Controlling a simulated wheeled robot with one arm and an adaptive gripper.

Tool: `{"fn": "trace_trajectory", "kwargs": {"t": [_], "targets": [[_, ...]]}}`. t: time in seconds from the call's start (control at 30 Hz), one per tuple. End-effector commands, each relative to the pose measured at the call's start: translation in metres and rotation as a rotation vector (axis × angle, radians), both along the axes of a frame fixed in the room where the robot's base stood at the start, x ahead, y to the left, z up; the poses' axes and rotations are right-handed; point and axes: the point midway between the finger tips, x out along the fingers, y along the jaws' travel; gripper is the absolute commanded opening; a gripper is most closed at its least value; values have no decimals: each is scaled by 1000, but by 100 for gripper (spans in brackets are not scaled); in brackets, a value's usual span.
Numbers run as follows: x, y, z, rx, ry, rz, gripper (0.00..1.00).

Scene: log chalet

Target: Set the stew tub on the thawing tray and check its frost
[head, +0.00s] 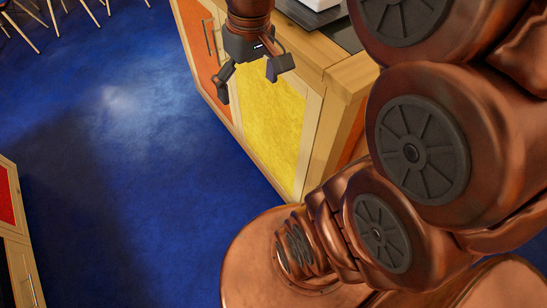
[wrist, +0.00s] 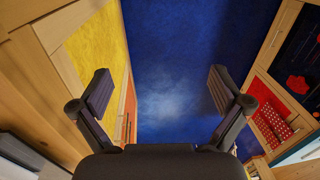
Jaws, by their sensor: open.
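My gripper (head: 247,88) is open and empty in the head view, hanging over the floor in front of the yellow cabinet door. In the wrist view my gripper (wrist: 160,82) shows its two dark fingers spread wide, with only blue floor between them. I cannot make out a stew tub or a thawing tray in either view. A white object (head: 318,3) on the counter is cut off by the top edge of the head view, and I cannot tell what it is.
A wooden counter (head: 335,68) with a yellow door (head: 268,110) and an orange door (head: 200,40) stands beside my gripper. Another cabinet (head: 12,230) is at the lower left. Chair legs (head: 20,30) show at the far left. The blue floor (head: 130,150) between is clear.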

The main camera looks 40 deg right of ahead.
Motion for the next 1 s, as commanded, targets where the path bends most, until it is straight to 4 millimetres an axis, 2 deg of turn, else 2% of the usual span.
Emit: {"fn": "trace_trajectory", "kwargs": {"t": [0.03,0.2,0.3,0.43,0.6,0.83,1.0], "targets": [[-18,11,-10,-8,23,9,100],[-74,35,-45,-45,93,9,100],[-102,41,-61,-65,123,8,100],[-126,44,-76,-85,148,6,100],[-138,45,-83,-95,158,3,100],[-138,45,-83,-95,159,2,100],[-138,45,-72,-95,159,2,100]]}}
